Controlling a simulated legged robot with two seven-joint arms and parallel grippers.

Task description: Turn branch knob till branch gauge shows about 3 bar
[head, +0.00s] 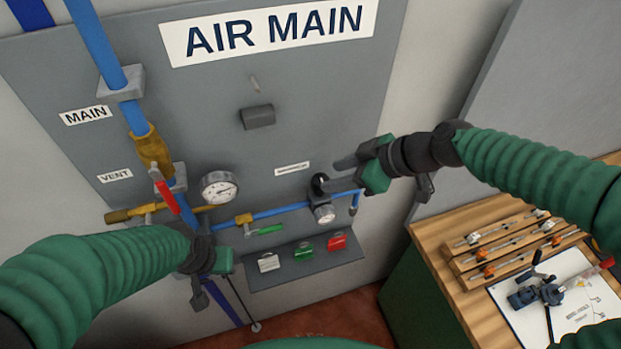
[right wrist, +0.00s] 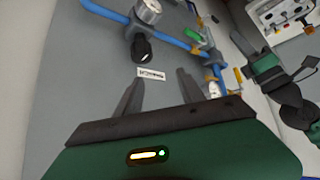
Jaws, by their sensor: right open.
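The branch knob (head: 319,182) is a black knob on the blue branch pipe, just above the small round branch gauge (head: 324,213). The gauge's needle is too small to read. In the right wrist view the black knob (right wrist: 141,47) and gauge (right wrist: 148,10) show beyond the fingertips. My right gripper (head: 338,174) is open and empty, its fingers pointing left close to the knob. In its wrist view the knob stands ahead of the left finger, not between the fingers (right wrist: 160,80). My left gripper (head: 212,275) hangs low at left before the panel; its jaw opening is unclear.
A larger gauge (head: 220,187), a red lever (head: 166,197) and a green-handled valve (head: 270,229) sit left on the pipes. A wooden bench (head: 440,246) with parts stands at right.

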